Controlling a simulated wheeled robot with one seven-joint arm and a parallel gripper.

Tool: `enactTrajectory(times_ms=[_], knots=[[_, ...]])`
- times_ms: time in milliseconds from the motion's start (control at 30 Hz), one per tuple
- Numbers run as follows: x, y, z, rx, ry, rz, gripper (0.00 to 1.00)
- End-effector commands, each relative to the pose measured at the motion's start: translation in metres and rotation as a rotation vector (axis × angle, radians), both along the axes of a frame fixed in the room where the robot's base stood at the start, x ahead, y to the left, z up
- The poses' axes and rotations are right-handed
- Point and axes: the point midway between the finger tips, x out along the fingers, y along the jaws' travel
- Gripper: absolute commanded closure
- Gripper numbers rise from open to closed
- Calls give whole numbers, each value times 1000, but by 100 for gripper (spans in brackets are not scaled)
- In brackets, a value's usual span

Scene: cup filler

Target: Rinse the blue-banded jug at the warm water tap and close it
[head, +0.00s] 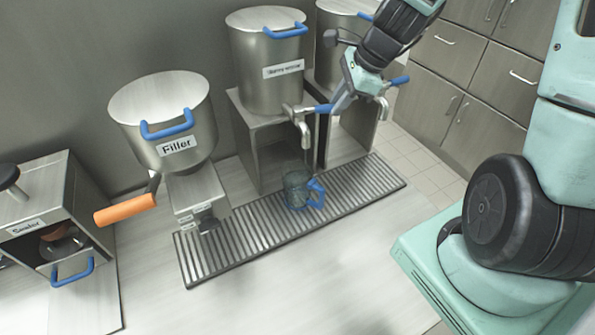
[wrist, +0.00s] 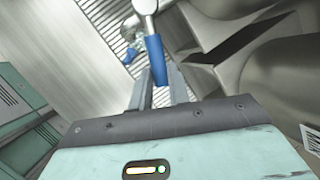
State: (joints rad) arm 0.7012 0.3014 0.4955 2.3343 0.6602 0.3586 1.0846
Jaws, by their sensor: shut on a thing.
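The see-through jug (head: 296,188) with a blue handle stands upright on the slatted drip grate, below the spout of the middle tap (head: 304,128). In the wrist view part of its blue handle (wrist: 129,54) shows past the tap. My gripper (head: 334,106) is shut on the blue lever (head: 320,108) of this tap, under the pot with a small, blurred label. In the wrist view the lever (wrist: 156,58) lies between my fingers (wrist: 159,84). I cannot clearly tell whether water is running or how much is in the jug.
The drip grate (head: 245,248) runs along the counter. A Filler pot (head: 162,122) with an orange handle (head: 126,209) stands left of the tap. A second tap with a blue lever (head: 399,81) is on the right. The counter front (head: 270,290) is clear.

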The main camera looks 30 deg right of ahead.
Motion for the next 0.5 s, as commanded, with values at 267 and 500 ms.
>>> enactTrajectory(times_ms=[267, 500], knots=[[0, 0, 0, 0, -1, 0, 100], [9, -3, 3, 2, 1, 88, 100]])
